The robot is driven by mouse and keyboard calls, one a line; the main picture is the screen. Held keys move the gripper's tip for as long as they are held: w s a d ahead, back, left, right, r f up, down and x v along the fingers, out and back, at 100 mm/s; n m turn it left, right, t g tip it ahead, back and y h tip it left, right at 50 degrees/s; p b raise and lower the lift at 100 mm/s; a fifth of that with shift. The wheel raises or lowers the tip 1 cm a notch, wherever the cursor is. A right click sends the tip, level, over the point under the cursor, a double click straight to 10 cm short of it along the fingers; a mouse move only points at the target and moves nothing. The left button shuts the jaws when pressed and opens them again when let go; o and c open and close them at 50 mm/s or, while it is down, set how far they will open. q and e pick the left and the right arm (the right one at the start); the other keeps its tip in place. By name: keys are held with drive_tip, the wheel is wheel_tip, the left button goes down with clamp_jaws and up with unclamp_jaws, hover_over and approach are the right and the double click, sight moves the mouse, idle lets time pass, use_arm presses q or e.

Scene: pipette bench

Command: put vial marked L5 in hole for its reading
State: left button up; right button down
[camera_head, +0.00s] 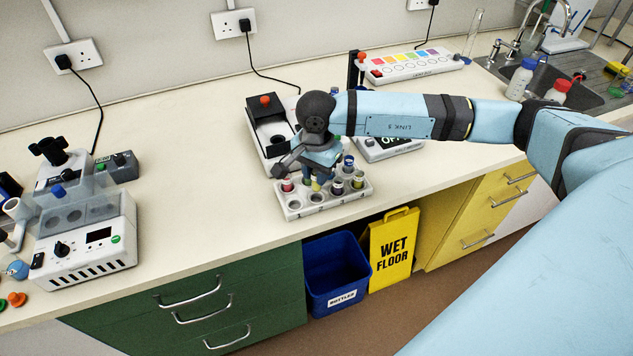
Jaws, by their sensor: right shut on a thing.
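My right gripper (318,172) points down over the grey vial rack (325,207) near the bench's front. It is shut on a vial with a yellow top (316,186), mostly hidden by the fingers; whether it is clear of its hole I cannot tell. Other vials stand in the rack: a red-topped one (287,185), a blue-topped one (348,161), and others at its right. No L5 mark is legible. A white block with a row of coloured squares and round holes (415,66) lies at the back. My left gripper is not in view.
A black device with a red knob (265,101) stands behind the rack, and a display unit (395,150) is partly behind my right arm. A white machine (88,240) stands at left. Bare bench (190,170) lies between. A blue bin (335,268) stands below.

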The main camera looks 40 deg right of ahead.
wheel_tip(320, 180, down, 4)
drive_tip(key=shift+f, duration=0.1)
drive_tip(key=shift+f, duration=0.4)
drive_tip(key=c, duration=0.9)
unclamp_jaws()
drive_tip(key=shift+r, duration=0.1)
drive_tip(key=shift+r, duration=0.15)
